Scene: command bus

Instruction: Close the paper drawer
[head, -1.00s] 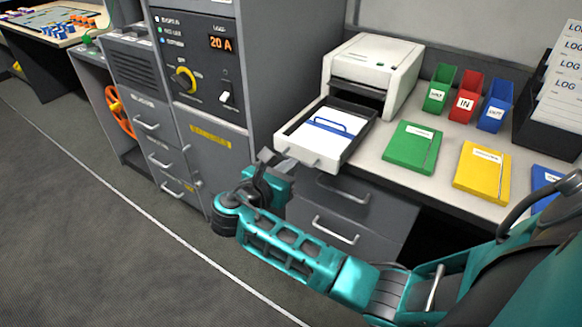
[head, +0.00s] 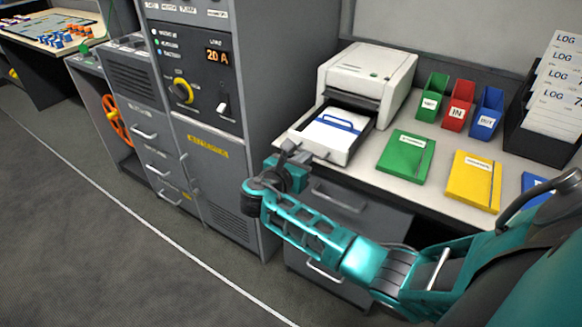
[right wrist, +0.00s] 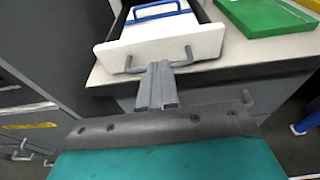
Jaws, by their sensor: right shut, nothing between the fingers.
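The paper drawer (head: 326,152) sticks partway out of the white printer (head: 367,75) on the desk. It has a white front, dark sides, and white paper with a blue clip-like bar (head: 336,122) inside. In the right wrist view the drawer front (right wrist: 205,42) fills the top middle, with a grey handle across it. My right gripper (head: 293,152) is shut and empty at the drawer front. In the right wrist view its closed fingertips (right wrist: 158,68) are at the handle; whether they touch it I cannot tell. My left gripper is not in view.
Green (head: 406,157) and yellow (head: 473,182) folders lie right of the drawer. Small green, red and blue bins (head: 460,106) stand behind them. A tall grey cabinet (head: 205,110) stands close on the left. Grey desk drawers with handles are below.

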